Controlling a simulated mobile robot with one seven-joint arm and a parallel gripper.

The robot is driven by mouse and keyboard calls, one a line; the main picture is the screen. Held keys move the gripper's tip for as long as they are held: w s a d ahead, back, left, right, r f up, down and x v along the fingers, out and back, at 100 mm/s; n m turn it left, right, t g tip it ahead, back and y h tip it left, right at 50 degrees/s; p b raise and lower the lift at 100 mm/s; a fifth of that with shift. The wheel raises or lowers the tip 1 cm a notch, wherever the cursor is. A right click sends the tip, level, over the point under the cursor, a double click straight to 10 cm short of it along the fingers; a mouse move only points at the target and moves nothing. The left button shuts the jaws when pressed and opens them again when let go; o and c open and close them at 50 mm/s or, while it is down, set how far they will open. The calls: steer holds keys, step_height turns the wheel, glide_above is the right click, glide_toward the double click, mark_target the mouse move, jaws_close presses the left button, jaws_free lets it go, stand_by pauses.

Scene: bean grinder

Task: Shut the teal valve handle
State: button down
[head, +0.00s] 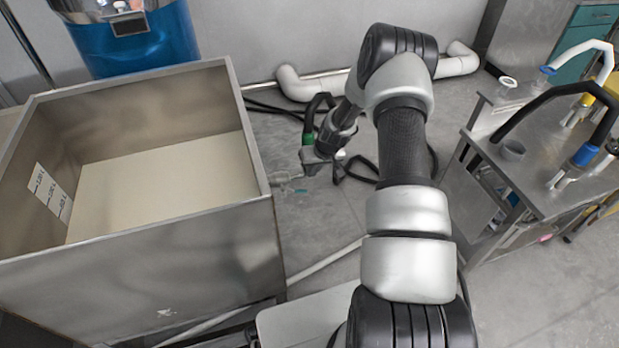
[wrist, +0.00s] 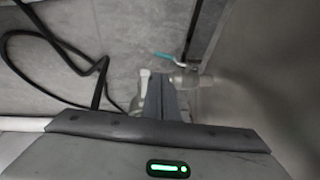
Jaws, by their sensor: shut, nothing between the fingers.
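The teal valve handle (wrist: 169,57) shows in the wrist view, just beyond my fingertips and a little above them in the picture. It is a thin lever by the grey metal valve (wrist: 190,80), which sticks out from the steel bin's side. In the head view the teal handle (head: 300,190) is a small patch beside the valve (head: 284,178), low on the bin's right wall. My gripper (wrist: 163,80) is shut and empty, with its fingers close to the valve's outer end. I cannot tell whether they touch it. In the head view my gripper (head: 311,166) partly covers that area.
The open steel bin (head: 240,225) holds a pale, flat-topped fill. Loose black cables (wrist: 62,52) lie on the floor beside the valve. A white pipe (head: 455,62) runs along the back wall. A steel table (head: 555,110) with hoses stands at the right.

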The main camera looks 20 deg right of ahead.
steer(key=b, duration=0.3)
glide_toward(301, 191)
steer(key=d+x, duration=0.1)
steer(key=x, duration=0.4)
steer(key=shift+w+a+f+b, duration=0.3)
steer(key=shift+w+a+f, duration=0.1)
steer(key=shift+f, duration=0.1)
